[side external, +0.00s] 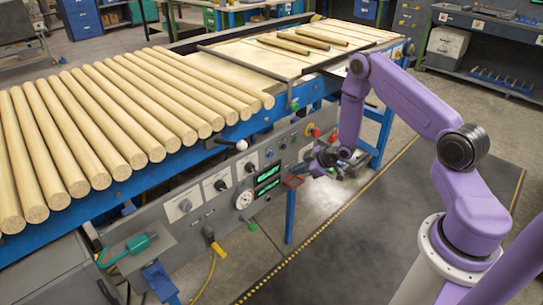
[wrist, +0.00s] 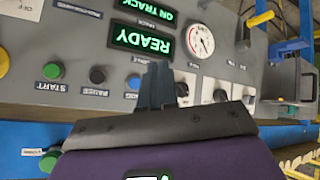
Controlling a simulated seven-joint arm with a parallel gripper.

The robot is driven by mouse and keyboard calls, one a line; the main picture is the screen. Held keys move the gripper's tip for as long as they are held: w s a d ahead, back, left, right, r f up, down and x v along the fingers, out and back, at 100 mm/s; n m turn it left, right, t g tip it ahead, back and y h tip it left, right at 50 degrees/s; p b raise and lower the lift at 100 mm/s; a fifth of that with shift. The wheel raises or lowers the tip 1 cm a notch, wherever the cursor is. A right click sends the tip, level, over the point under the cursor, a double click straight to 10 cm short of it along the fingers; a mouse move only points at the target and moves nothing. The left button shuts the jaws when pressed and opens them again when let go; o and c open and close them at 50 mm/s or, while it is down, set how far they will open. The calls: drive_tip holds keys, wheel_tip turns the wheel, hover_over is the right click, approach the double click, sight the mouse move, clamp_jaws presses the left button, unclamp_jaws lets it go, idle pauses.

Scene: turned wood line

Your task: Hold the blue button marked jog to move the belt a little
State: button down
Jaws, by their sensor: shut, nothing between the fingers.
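The blue button (wrist: 134,82) shows in the wrist view on the grey panel (wrist: 40,22), just left of my fingertips. The label below it is partly covered by my gripper, so I cannot read it in full. My gripper (wrist: 157,78) is shut and empty, its fingers pointing at the panel beside the button. I cannot tell whether the fingertips touch the panel. In the side view my gripper (side external: 312,165) is close to the right part of the control panel.
The black PAUSE button (wrist: 97,75) and green START button (wrist: 53,70) are left of the blue one. A black knob (wrist: 181,88) is just right of my fingers. A lit READY display (wrist: 142,41) and gauge (wrist: 201,40) are nearby. Wooden rods (side external: 130,110) lie above the panel.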

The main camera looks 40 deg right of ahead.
sight(271, 155)
drive_tip(key=w, duration=0.8)
drive_tip(key=shift+w, duration=0.4)
drive_tip(key=shift+w, duration=0.1)
idle(1.8)
drive_tip(key=shift+w, duration=0.35)
drive_tip(key=shift+w, duration=0.4)
idle(1.7)
idle(1.6)
drive_tip(key=shift+s, duration=0.85)
